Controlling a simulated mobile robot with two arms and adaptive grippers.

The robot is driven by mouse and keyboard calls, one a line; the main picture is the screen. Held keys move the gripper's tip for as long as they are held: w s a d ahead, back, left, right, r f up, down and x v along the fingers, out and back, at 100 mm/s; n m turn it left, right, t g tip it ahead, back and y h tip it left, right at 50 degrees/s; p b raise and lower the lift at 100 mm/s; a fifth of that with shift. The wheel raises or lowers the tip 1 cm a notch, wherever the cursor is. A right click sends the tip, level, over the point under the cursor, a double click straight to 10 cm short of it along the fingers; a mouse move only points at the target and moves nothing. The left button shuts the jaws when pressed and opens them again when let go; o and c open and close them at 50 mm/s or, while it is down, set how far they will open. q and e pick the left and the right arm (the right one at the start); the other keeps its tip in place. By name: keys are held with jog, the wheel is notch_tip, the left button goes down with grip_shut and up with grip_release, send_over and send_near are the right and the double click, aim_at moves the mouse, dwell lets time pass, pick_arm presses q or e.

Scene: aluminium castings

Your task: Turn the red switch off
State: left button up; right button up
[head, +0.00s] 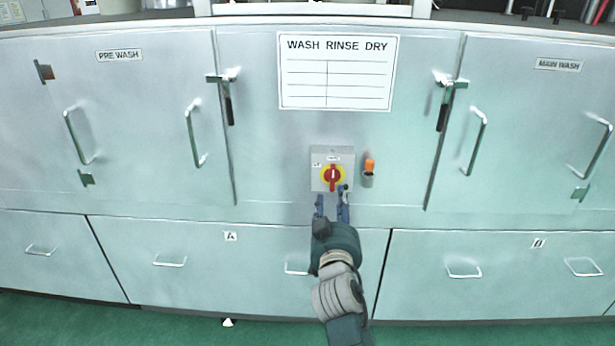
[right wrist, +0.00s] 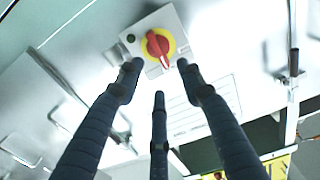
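The red switch (head: 332,177) is a red rotary knob on a yellow disc, set on a small grey box on the metal cabinet front. In the head view its handle stands about upright. My right gripper (head: 332,198) is just below the box with its fingers spread and nothing between them. The right wrist view shows the red switch (right wrist: 158,46) just beyond the fingertips of the right gripper (right wrist: 157,80). The fingers look apart from the knob. My left gripper is not in view.
An orange-topped item in a small holder (head: 369,168) is fixed right of the switch box. A white "WASH RINSE DRY" sign (head: 337,72) is above. Cabinet doors with handles (head: 195,135) and black-gripped latches (head: 228,105) flank the panel. Drawers (head: 170,262) lie below, above a green floor (head: 150,322).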

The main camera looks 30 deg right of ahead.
aim_at(334, 179)
jog(key=b+x, duration=0.1)
jog(key=x, duration=0.9)
jog(key=shift+s+d+r, duration=0.1)
jog(key=shift+s+d, duration=0.1)
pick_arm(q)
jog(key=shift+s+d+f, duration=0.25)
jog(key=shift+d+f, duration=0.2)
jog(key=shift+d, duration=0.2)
pick_arm(e)
jog(key=shift+w+d, duration=0.25)
jog(key=shift+w, duration=0.1)
grip_shut()
